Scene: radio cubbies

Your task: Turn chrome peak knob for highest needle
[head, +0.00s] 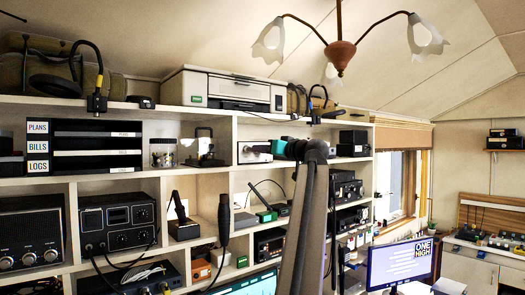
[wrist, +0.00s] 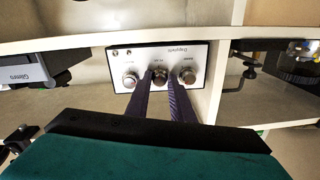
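A pale panel box (wrist: 195,55) with a row of three round knobs shows upside down in the wrist view. Its middle knob (wrist: 161,78) is between the two purple fingers of my gripper (wrist: 162,74). The knob fills most of the gap, and I cannot tell whether the fingers touch it. The lettering is too small to read surely. In the head view the box (head: 254,152) sits on an upper shelf, partly hidden by my gripper end (head: 286,149). No needle is clearly visible.
A shelf board (wrist: 60,47) runs close along the box, with an upright divider (wrist: 228,75) beside it. A black key-like device (head: 205,150) is on the same shelf.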

